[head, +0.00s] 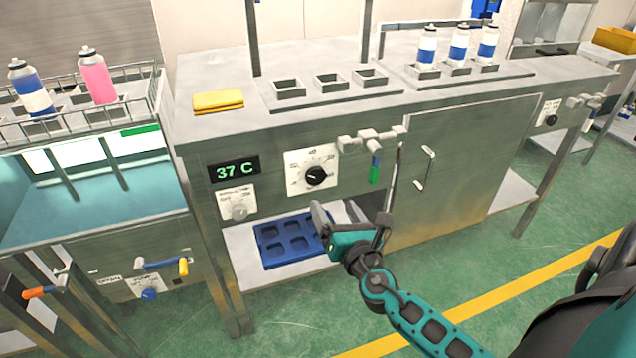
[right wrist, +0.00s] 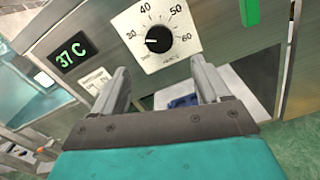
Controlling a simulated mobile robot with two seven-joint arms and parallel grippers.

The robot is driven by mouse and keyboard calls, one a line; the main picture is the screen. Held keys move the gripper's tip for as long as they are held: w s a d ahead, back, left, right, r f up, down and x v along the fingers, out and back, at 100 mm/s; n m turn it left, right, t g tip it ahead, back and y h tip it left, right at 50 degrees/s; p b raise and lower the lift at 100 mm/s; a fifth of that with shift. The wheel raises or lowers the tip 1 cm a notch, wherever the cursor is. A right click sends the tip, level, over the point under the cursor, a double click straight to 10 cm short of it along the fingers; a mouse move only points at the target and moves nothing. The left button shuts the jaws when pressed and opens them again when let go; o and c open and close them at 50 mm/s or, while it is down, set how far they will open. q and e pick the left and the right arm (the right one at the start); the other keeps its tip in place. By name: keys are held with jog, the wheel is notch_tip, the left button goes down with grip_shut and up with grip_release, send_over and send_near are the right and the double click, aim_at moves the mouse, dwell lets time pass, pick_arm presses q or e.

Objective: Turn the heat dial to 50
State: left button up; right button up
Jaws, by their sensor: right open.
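The heat dial is a black knob (head: 316,175) on a white scale plate (head: 299,160) on the bench's front panel. In the right wrist view the knob (right wrist: 158,39) sits ahead of the fingers, with scale numbers 30, 40, 50 and 60 around it. Its pale mark seems to point left, near 30. A green display (head: 235,169) left of it reads 37 C. My right gripper (head: 336,212) is open and empty, below the dial and apart from it. In its wrist view the fingers (right wrist: 160,70) are spread on either side below the knob. My left gripper is not in view.
A tap-like fitting (head: 370,141) with a green part is right of the dial, beside a cabinet door (head: 465,165). A blue tray (head: 285,240) lies on the shelf below. A yellow cloth (head: 218,101) lies on top.

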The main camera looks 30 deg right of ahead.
aim_at(316, 179)
jog(key=b+x, duration=0.1)
jog(key=x, duration=0.9)
jog(key=shift+w+d, duration=0.1)
jog(key=shift+w, duration=0.2)
jog(key=c, duration=1)
jog(key=shift+c, duration=0.2)
jog(key=shift+m, duration=0.3)
